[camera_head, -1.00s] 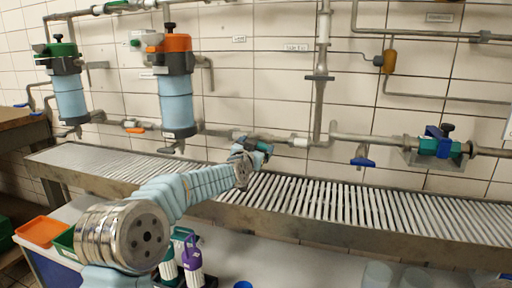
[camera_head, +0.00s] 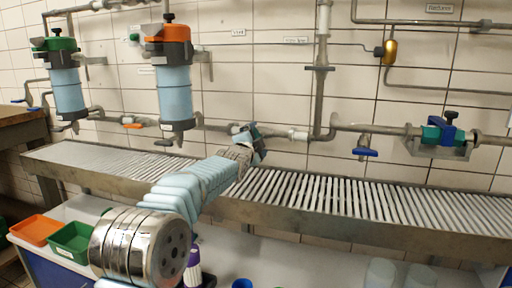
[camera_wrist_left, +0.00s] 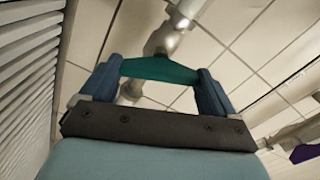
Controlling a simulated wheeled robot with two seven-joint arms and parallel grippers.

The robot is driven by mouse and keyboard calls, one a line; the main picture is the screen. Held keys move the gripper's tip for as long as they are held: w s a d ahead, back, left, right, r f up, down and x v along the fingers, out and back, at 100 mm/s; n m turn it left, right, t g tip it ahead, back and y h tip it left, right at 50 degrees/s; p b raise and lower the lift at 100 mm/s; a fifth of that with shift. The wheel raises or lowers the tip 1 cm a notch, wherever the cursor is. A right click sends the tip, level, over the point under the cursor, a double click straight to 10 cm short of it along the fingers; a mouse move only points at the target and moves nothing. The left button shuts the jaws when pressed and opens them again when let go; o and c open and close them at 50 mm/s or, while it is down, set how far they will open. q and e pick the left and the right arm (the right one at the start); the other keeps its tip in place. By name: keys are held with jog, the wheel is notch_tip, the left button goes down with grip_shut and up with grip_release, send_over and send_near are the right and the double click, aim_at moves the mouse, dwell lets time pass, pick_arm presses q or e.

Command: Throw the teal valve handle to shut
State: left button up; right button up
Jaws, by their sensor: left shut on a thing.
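The teal valve handle (camera_wrist_left: 160,68) shows in the left wrist view as a bar spanning the space between my two blue fingers. My left gripper (camera_wrist_left: 158,76) is shut on it, one finger at each end. Behind the handle is the grey pipe and valve body (camera_wrist_left: 165,40). In the head view my left gripper (camera_head: 251,140) is at the wall pipe, just left of a white pipe fitting (camera_head: 298,135). There the handle is mostly hidden by the gripper and wrist. My right gripper is in neither view.
A slatted metal conveyor (camera_head: 330,200) runs below the pipe. A blue lever (camera_head: 365,152) and a blue-handled valve (camera_head: 440,134) are farther right. Two blue filter canisters (camera_head: 174,95) (camera_head: 67,90) hang left. Orange (camera_head: 36,229) and green (camera_head: 70,242) trays stand at lower left.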

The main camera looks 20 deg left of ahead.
pick_arm(q)
jog(key=m+b, duration=0.2)
jog(key=m, duration=0.2)
jog(key=shift+f, duration=0.2)
jog(key=shift+m, duration=0.4)
jog(key=o, duration=0.8)
jog(key=shift+d, duration=0.1)
jog(key=shift+r, duration=0.1)
jog(key=shift+b, duration=0.3)
jog(key=s+b, duration=0.3)
jog(key=s, duration=0.1)
jog(key=s+b, duration=0.3)
jog(key=s, duration=0.2)
jog(key=s+b, duration=0.3)
jog(key=s, duration=0.1)
jog(key=shift+s+a, duration=0.25)
jog(key=shift+s, duration=0.15)
